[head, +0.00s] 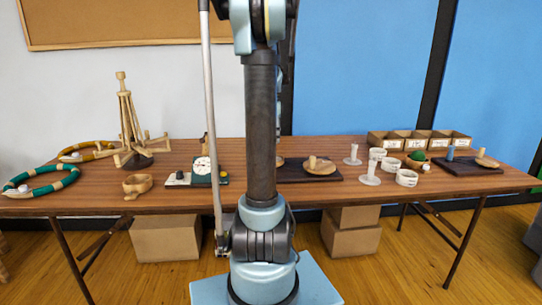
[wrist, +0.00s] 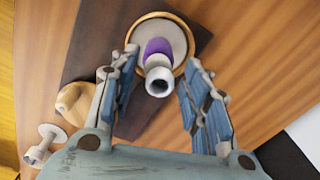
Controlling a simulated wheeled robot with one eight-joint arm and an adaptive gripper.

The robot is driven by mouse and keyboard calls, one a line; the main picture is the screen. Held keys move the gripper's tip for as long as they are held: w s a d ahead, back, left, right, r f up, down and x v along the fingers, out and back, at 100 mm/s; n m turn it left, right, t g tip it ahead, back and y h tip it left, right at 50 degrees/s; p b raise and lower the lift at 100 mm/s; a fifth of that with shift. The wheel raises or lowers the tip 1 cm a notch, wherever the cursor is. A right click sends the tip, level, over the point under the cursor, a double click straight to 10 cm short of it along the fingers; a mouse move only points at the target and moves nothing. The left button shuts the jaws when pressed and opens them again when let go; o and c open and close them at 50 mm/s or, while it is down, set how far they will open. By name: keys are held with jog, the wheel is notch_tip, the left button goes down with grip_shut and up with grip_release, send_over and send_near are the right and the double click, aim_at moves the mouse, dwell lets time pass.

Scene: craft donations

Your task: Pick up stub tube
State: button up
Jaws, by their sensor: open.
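In the wrist view, a short tube (wrist: 158,78) with a white, hollow end and a purple band (wrist: 157,47) stands over a round, wood-rimmed dish (wrist: 133,32) with a pale inside. It looks like the stub tube. My gripper (wrist: 153,76) is open, with one blue-padded finger on either side of the tube. I see a gap on both sides, and no contact. How far the fingertips are above the dish I cannot tell. In the head view my arm hides the middle of the table, and neither the gripper nor this tube can be made out.
The dish lies on a dark board (wrist: 88,45). A wooden piece (wrist: 75,102) and a white spool-shaped stand (wrist: 44,143) are close by on the left. In the head view the table (head: 100,203) also holds a wooden stand (head: 128,125), a dial scale (head: 203,170) and white rings (head: 406,178).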

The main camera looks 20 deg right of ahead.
jog(key=shift+f, duration=4.1)
jog(key=c, duration=0.7)
